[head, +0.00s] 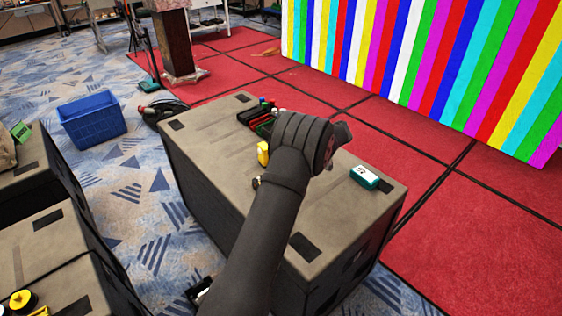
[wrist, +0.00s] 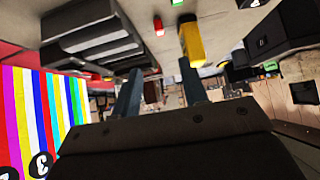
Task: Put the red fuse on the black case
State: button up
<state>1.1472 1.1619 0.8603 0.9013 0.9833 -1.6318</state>
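A small red piece, which looks like the red fuse (wrist: 158,25), shows near the top of the wrist view, on the flight-case top and apart from my fingers. I cannot pick it out surely in the head view. A black ribbed case (wrist: 95,38) is at the upper left of the wrist view. In the head view a black case (head: 250,113) lies beyond my arm, partly hidden. My gripper (wrist: 158,88) is open, its two fingers apart with nothing between them. In the head view my dark arm hides the fingers.
A yellow block (head: 263,153) stands left of my arm; it also shows in the wrist view (wrist: 191,42). A teal box (head: 364,177) lies on the right of the large flight case (head: 220,170). A blue crate (head: 92,120) sits on the floor; a striped video wall (head: 430,60) stands behind.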

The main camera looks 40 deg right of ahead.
jog(key=x, duration=1.1)
jog(key=shift+w+d+f, duration=0.1)
jog(key=shift+d+f, duration=0.1)
jog(key=shift+x, duration=2.65)
jog(key=shift+w+a+r, duration=0.1)
jog(key=shift+w+a, duration=0.05)
grip_shut()
